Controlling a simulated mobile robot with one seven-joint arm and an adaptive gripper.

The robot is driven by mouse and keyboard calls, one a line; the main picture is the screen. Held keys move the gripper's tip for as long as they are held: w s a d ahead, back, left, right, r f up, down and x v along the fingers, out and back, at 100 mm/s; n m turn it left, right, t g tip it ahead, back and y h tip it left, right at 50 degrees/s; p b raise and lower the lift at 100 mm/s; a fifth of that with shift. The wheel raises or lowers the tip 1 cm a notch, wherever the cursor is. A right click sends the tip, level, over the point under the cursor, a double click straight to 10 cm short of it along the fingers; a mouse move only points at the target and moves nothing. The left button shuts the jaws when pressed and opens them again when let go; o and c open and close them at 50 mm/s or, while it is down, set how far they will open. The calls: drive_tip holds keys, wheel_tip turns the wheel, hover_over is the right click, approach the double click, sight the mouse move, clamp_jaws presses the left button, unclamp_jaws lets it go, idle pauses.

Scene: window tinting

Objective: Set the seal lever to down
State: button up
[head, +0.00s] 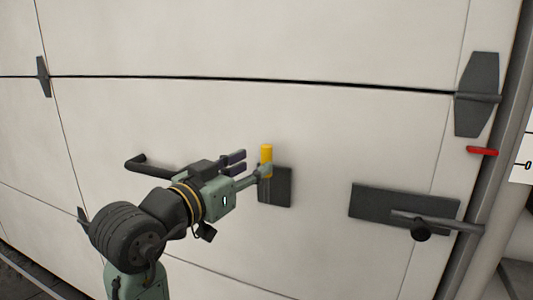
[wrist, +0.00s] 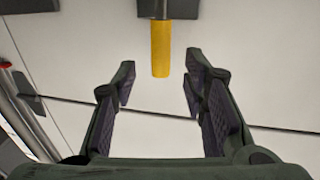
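The seal lever has a yellow handle (head: 266,153) that points up from a dark grey mounting plate (head: 281,186) on the pale panelled door. In the wrist view the yellow handle (wrist: 160,50) hangs from the top edge, with its free end toward my gripper. My gripper (head: 251,164) is open, just left of the handle in the head view. In the wrist view the handle lines up with the gap between the fingertips of my gripper (wrist: 160,77), its end slightly beyond them. Nothing is held. One finger overlaps the lever's lower part in the head view, so contact there cannot be told.
A dark plate with a bar handle (head: 405,205) sits right of the lever. A black pull handle (head: 150,163) is on the left, partly behind my arm. A red handle (head: 482,151) is at the right edge, below a grey hinge plate (head: 476,115). The door above the lever is clear.

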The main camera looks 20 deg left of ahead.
sight(263, 159)
drive_tip(key=p+x, duration=0.1)
drive_tip(key=x, duration=0.5)
drive_tip(key=shift+c, duration=0.2)
clamp_jaws()
idle(0.6)
